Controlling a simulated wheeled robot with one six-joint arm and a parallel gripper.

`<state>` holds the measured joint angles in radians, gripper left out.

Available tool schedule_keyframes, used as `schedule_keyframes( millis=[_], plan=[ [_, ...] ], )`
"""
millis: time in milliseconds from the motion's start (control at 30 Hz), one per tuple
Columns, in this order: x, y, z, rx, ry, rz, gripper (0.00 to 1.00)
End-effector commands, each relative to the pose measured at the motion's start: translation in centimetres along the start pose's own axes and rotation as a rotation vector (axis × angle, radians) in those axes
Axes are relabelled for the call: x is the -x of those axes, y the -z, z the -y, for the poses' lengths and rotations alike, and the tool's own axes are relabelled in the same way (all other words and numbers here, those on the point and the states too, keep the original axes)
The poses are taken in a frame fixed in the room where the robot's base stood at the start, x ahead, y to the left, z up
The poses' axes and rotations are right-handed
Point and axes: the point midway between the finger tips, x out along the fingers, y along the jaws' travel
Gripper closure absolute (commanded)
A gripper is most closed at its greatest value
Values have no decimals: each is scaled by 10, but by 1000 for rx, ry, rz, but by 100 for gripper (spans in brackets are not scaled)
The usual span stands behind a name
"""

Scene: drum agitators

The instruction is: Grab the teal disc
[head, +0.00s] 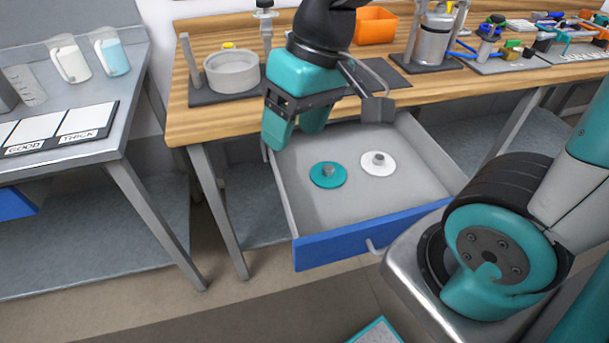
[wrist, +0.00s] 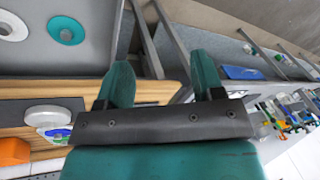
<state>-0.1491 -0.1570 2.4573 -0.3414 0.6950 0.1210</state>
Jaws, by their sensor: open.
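The teal disc (head: 328,174) lies flat in the open drawer (head: 320,215), with a small grey knob at its centre. It also shows in the wrist view at the upper left (wrist: 66,30). My gripper (head: 294,138) is open and empty, its fingers pointing down over the drawer's back left part. In the head view it appears above and behind the teal disc, apart from it. In the wrist view the two teal fingers (wrist: 160,80) stand apart with nothing between them. A white disc (head: 378,164) with a grey knob lies right of the teal disc.
The drawer has a blue front (head: 365,238) and hangs out below a wooden bench (head: 190,120). On the bench are a grey ring-shaped vessel (head: 232,72), an orange bin (head: 375,26) and a metal drum (head: 433,40). A metal table with jugs stands at the left.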

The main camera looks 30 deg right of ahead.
Motion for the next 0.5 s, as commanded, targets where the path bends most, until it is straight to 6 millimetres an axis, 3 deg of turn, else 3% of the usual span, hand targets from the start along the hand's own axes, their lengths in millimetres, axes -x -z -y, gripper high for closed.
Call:
schedule_keyframes(
  millis=[33,100,200,300,400,500],
  plan=[
    [-26,19,-36,-146,-48,-5,39],
    [-45,42,-82,-344,-120,-22,39],
    [-69,63,-146,-592,-216,-48,39],
    [-85,70,-196,-774,-291,-71,39],
    [-94,72,-226,-879,-336,-86,39],
    [-105,71,-239,-916,-353,-91,39]
  ],
)
